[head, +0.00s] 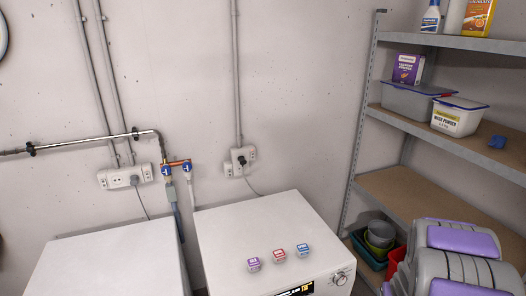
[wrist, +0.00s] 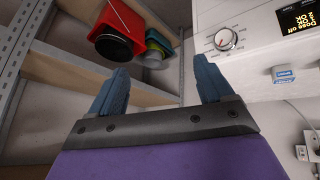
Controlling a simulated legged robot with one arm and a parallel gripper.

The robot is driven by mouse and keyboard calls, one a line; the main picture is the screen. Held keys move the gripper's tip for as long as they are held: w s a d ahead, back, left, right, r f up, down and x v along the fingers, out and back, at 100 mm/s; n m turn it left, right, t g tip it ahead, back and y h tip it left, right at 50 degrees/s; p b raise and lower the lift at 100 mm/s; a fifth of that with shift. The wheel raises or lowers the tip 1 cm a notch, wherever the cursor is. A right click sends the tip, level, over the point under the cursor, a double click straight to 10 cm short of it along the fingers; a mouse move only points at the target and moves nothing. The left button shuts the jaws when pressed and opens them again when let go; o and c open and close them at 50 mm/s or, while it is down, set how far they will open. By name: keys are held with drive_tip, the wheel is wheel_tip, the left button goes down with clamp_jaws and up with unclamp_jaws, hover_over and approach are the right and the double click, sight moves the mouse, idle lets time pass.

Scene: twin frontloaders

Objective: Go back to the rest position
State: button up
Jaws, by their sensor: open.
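My gripper (wrist: 161,68) shows in the wrist view with its two blue fingers spread wide and nothing between them. In the head view my grey and purple arm is folded at the lower right, and I cannot make out the fingers there. The wrist view looks upside down, with the right-hand machine's front panel (wrist: 235,38) at the upper right and the shelf at the left. The fingers appear apart from both.
Two white machines stand side by side, left (head: 110,265) and right (head: 240,225). Purple (head: 253,264), red (head: 279,253) and blue (head: 303,249) small boxes sit on the right one. A metal shelf (head: 420,190) with tubs and bottles stands at the right, near my arm.

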drive_tip(key=s+a+r+g, duration=0.2)
drive_tip(key=s+a+r, duration=0.3)
drive_tip(key=r, duration=0.3)
drive_tip(key=s+a+r+g+y, duration=0.1)
drive_tip(key=s+a+r, duration=0.3)
drive_tip(key=s+a, duration=0.3)
drive_tip(key=s+a+r+n+g+y, duration=0.1)
drive_tip(key=s+a+r, duration=0.3)
drive_tip(key=s+a, duration=0.4)
drive_tip(key=s+a+r+n+g+y, duration=0.1)
drive_tip(key=s+a+r+g, duration=0.2)
drive_tip(key=s+a, duration=0.4)
drive_tip(key=s+r, duration=0.1)
drive_tip(key=s, duration=0.5)
drive_tip(key=shift+a, duration=0.3)
